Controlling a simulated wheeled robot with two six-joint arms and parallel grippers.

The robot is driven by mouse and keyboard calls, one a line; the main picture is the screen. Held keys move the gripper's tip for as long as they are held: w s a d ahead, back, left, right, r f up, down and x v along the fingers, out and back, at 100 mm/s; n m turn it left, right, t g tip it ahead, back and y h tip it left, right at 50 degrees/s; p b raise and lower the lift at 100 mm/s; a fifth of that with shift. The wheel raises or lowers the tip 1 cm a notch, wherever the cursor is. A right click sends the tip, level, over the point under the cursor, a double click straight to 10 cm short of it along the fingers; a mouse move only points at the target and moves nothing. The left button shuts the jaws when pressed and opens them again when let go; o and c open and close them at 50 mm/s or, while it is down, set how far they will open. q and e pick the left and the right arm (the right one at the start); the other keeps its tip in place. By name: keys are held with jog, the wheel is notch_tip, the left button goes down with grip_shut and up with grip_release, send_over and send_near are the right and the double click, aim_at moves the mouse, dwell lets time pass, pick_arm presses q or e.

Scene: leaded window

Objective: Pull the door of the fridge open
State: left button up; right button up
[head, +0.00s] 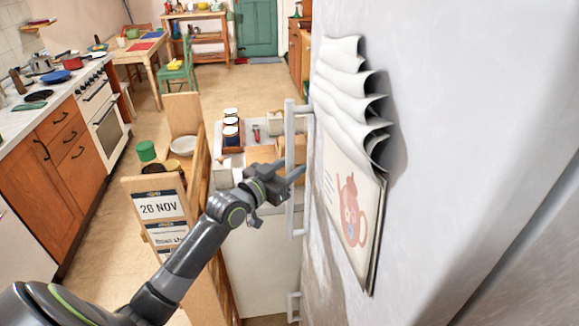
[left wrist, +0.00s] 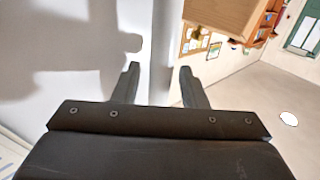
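The fridge (head: 440,130) is the large pale grey body filling the right of the head view. Its upright bar handle (head: 290,135) stands out from the left edge on short mounts. The door looks shut, though its seam is hard to make out. My left gripper (head: 296,176) is at the handle's middle height, fingers pointing right and overlapping the bar. In the left wrist view my left gripper (left wrist: 160,85) is open, and the grey upright handle (left wrist: 165,45) runs between its two fingers. Contact with the bar cannot be told. My right gripper is not in view.
Paper sheets and a teapot picture (head: 350,210) hang on the fridge. Below the handle is another handle (head: 293,306). A wooden rack (head: 200,180) with date cards stands close to my left arm. A counter with cups (head: 232,128) lies behind. Open floor (head: 85,240) is at left.

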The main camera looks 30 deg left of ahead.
pick_arm(q)
grip_shut()
dwell(0.3)
dwell(0.3)
